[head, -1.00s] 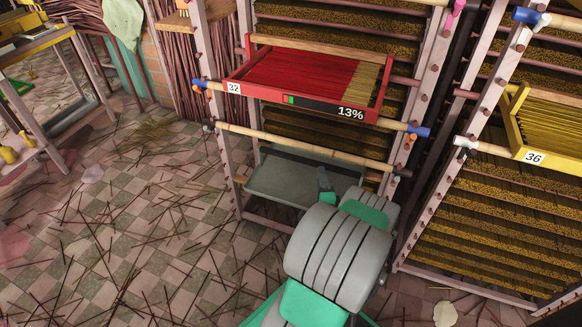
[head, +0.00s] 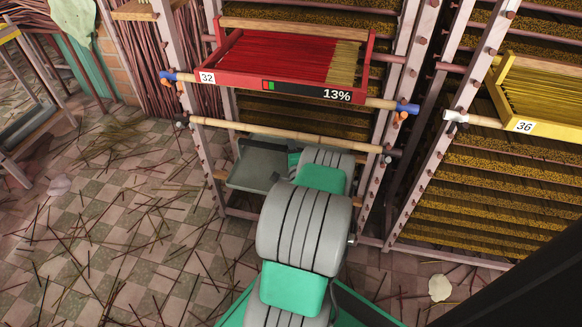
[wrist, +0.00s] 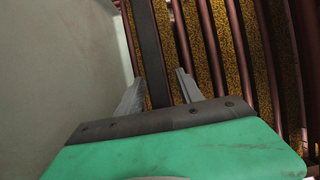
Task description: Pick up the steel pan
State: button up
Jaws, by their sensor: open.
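The steel pan (head: 262,158) is a grey, shallow tray low in the rack, under the bamboo poles. My arm covers its right part in the head view. A broad grey surface, which looks like the pan (wrist: 55,65), fills the left of the wrist view. My gripper (wrist: 159,76) is open, with its two grey fingers apart. A dark straight bar, perhaps the pan's rim, runs between the fingers in the picture. I cannot tell whether the fingers touch it. In the head view my arm hides the fingers.
A red tray (head: 227,77) marked 32 and 13% rests above on bamboo poles (head: 290,137). A yellow tray (head: 550,128) marked 36 hangs at the right. Rack posts (head: 392,130) stand close beside my arm. Loose sticks litter the tiled floor (head: 130,235).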

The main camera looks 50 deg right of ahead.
jog(key=shift+c, duration=0.4)
grip_shut()
jog(key=shift+r, duration=0.1)
dwell(0.8)
